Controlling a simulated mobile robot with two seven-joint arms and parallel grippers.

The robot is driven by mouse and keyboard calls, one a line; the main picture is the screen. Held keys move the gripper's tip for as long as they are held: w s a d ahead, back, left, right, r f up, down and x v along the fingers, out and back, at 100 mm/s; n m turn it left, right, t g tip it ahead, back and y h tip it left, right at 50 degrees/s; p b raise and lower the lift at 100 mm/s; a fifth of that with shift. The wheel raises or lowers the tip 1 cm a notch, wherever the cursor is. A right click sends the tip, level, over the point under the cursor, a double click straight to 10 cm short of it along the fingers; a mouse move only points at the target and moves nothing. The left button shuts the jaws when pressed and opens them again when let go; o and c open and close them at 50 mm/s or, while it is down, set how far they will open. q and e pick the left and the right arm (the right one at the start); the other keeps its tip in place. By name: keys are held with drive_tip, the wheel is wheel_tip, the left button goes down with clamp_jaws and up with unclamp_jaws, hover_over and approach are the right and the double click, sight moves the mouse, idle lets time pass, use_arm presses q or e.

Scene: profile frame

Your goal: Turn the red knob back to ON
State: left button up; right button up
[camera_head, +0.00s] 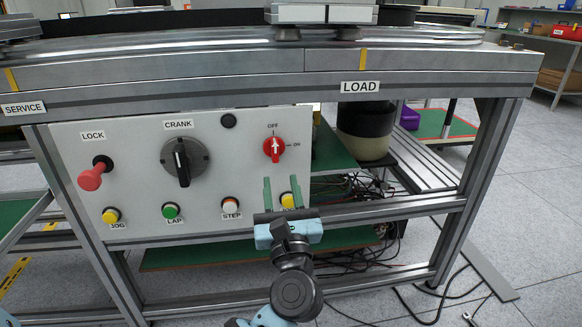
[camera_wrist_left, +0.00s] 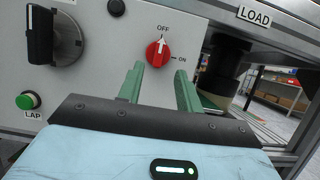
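The red knob (camera_head: 274,148) sits on the right part of the white panel. Its white arrow points up at the OFF label (camera_head: 272,126); the ON label (camera_head: 296,145) is to its right. The knob also shows in the left wrist view (camera_wrist_left: 157,54), just above the space between the fingers. My left gripper (camera_head: 281,183) is open and empty, its two green fingers (camera_wrist_left: 160,85) pointing up toward the panel, below the knob and apart from it. My right gripper is not in view.
Close by on the panel are the black CRANK handle (camera_head: 182,162), the red LOCK knob (camera_head: 91,178), and green LAP (camera_head: 170,211) and white-orange STEP (camera_head: 231,205) buttons. A yellow button (camera_head: 288,200) lies behind the left fingers. A metal rail (camera_head: 250,92) runs above.

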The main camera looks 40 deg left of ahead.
sight(275, 153)
use_arm(q)
drive_tip(key=shift+b+x, duration=0.35)
drive_tip(key=shift+x, duration=3.55)
